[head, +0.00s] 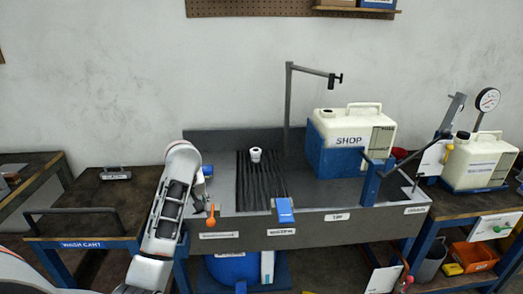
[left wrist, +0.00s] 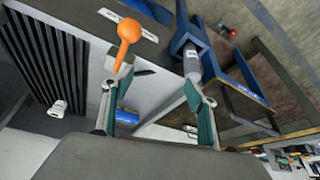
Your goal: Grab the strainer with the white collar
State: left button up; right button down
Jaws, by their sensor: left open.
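A small white piece with a dark opening, which looks like the strainer with the white collar (head: 255,154), stands on the black ribbed mat (head: 262,188) in the grey sink bench. In the left wrist view the strainer (left wrist: 59,108) is at the left on the ribs, outside the jaws. My left gripper (head: 198,203) is at the bench's left end, left of the strainer and apart from it, partly hidden by my arm. In the left wrist view its fingers (left wrist: 152,100) are apart with nothing held. My right gripper is not in view.
An orange-ended lever (head: 211,210) is close to my left gripper. A blue block (head: 284,211) is on the bench's front edge. A post with an arm (head: 288,105) rises behind the mat. The SHOP tank (head: 350,140) stands to the right. The wash cart (head: 95,205) is at the left.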

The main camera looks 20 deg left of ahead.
aim_at(256, 153)
jog(key=i, duration=1.65)
